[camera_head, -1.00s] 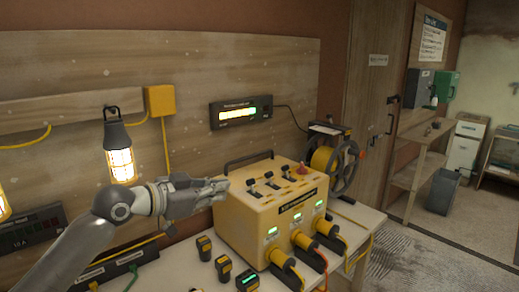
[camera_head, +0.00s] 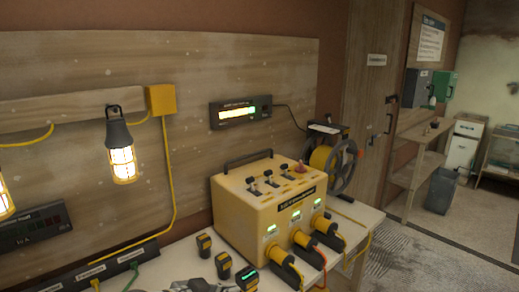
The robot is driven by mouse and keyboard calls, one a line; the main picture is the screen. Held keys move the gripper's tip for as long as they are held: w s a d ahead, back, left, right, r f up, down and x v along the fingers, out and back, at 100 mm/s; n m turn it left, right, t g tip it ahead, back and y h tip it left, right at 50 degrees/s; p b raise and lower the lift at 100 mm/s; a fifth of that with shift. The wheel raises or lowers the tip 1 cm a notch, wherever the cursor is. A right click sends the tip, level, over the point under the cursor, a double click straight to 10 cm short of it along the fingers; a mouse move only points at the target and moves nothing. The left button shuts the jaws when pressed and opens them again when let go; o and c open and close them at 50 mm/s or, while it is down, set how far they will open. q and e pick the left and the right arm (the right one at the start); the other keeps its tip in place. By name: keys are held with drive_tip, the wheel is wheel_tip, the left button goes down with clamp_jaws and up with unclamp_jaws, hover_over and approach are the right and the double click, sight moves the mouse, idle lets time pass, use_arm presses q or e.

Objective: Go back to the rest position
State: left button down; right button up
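My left gripper (camera_head: 197,286) shows only as a grey piece at the bottom edge of the head view, below the yellow power box (camera_head: 240,215). Most of it is cut off by the frame, so I cannot tell whether it is open or shut. It is apart from the box. The box stands on the bench with a row of black levers (camera_head: 268,177) and a red knob (camera_head: 300,167) on top. Three plugs with cables are in its lit front. My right gripper is not in view.
Several small black and yellow plugs (camera_head: 223,265) stand on the bench left of the box. A cable reel (camera_head: 335,160) stands behind it. A lit work lamp (camera_head: 121,160) hangs at the left. The floor (camera_head: 420,270) at the right is clear.

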use_arm(q)
drive_tip(key=s+a+f+n+g+y, duration=0.25)
drive_tip(key=s+a+f, duration=0.2)
drive_tip(key=s, duration=0.45)
drive_tip(key=s+a+f+n+g+y, duration=0.1)
drive_tip(key=s+a+f+n+y, duration=0.25)
drive_tip(key=s+f, duration=0.45)
drive_tip(key=s+a+f+n+g+y, duration=0.15)
drive_tip(key=s+a+f, duration=0.3)
drive_tip(key=s, duration=0.65)
wheel_tip(320, 180, down, 26)
drive_tip(key=s+g, duration=0.1)
drive_tip(key=s, duration=0.1)
drive_tip(key=s+a+f, duration=0.1)
drive_tip(key=s+f, duration=0.6)
drive_tip(key=s, duration=0.1)
drive_tip(key=s+a+f+g, duration=0.1)
drive_tip(key=s+a+f, duration=0.1)
drive_tip(key=s+f, duration=0.6)
drive_tip(key=shift+a+f, duration=0.25)
drive_tip(key=shift+f, duration=0.05)
drive_tip(key=shift+y, duration=0.25)
